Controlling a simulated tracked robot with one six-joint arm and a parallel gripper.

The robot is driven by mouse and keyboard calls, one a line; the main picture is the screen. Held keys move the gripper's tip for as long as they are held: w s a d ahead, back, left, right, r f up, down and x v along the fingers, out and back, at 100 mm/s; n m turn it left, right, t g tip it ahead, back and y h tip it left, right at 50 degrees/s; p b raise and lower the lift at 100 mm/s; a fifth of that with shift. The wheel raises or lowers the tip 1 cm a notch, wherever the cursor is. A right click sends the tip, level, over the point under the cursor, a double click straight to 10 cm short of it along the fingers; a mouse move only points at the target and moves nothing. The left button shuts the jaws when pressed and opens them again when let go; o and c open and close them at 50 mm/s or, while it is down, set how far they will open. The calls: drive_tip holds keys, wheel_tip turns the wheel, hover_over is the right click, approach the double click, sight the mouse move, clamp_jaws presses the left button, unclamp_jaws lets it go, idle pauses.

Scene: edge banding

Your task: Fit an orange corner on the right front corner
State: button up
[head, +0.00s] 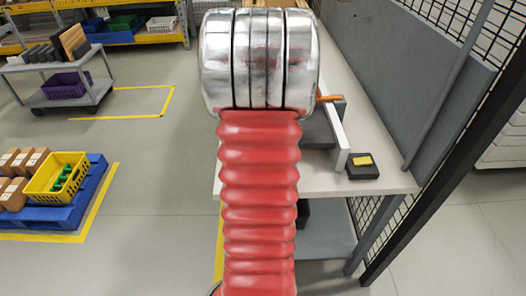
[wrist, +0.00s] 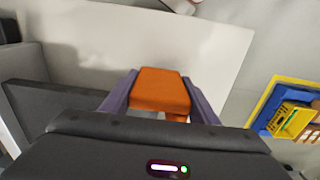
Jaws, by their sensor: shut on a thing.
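My gripper (wrist: 160,103) is shut on an orange corner (wrist: 162,88), which sits between its two purple-grey fingers in the wrist view. Beyond it lies a pale flat surface (wrist: 90,65). In the head view my arm hides the gripper and most of the workplace. A small bit of orange (head: 328,98) shows just right of my arm, near a dark grey block. I cannot tell whether the orange corner touches anything. The right front corner named in the task cannot be made out.
A white bench (head: 385,182) stands ahead with an upright pale strip (head: 341,150) on it. A black block with a yellow top (head: 363,166) sits near its front. A mesh fence is at right. A yellow crate (head: 42,184) on a blue pallet stands left; the floor between is clear.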

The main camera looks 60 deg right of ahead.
drive_tip(key=shift+d+f, duration=0.1)
drive_tip(key=shift+f, duration=0.55)
drive_tip(key=shift+s+d, duration=0.25)
drive_tip(key=shift+d, duration=0.45)
drive_tip(key=o, duration=1.1)
drive_tip(key=shift+r, duration=0.1)
wheel_tip(320, 180, up, 14)
drive_tip(key=shift+f, duration=0.2)
